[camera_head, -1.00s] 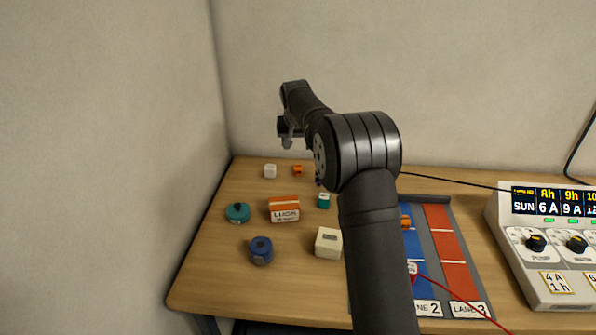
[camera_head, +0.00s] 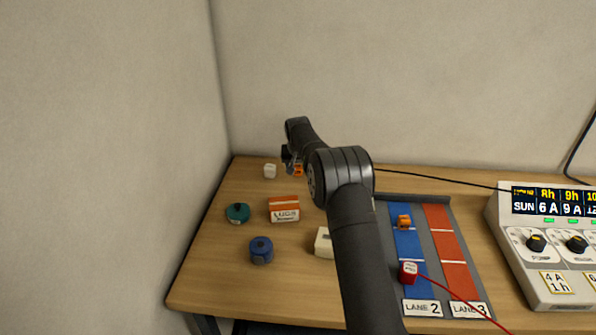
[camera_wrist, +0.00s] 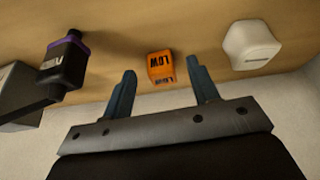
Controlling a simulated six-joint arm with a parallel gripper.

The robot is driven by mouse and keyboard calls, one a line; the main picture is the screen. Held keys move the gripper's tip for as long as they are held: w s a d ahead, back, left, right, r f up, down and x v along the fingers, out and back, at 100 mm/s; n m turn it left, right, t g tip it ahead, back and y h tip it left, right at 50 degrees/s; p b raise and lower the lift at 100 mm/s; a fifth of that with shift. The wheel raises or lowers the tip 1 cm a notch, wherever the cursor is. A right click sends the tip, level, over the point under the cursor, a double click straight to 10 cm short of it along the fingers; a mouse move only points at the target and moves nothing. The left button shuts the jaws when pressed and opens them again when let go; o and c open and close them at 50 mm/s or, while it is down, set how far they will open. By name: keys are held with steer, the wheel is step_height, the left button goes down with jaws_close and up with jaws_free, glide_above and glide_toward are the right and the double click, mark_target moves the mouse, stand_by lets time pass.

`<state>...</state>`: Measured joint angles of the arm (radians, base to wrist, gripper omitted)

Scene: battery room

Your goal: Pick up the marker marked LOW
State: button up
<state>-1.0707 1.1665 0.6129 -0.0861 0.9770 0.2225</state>
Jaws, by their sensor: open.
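The orange marker (camera_wrist: 161,68) reads LOW in the wrist view and sits on the wooden table. In the head view the small orange block (camera_head: 298,171) at the table's back is partly covered by my gripper (camera_head: 290,160). My gripper also shows in the wrist view (camera_wrist: 161,66), open, with a blue-grey finger at each side of the orange marker in the picture. Nothing is held. I cannot tell how much height is left between the fingertips and the marker.
A white block (camera_wrist: 250,45) stands close to the right finger. A black piece with a purple band (camera_wrist: 66,62) is at left. An orange LUGS box (camera_head: 284,211), a teal round item (camera_head: 237,213) and a blue one (camera_head: 261,250) lie nearer. A wall rises behind.

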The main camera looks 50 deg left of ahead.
steer(key=shift+x, duration=0.8)
steer(key=shift+c, duration=0.2)
steer(key=c, duration=1)
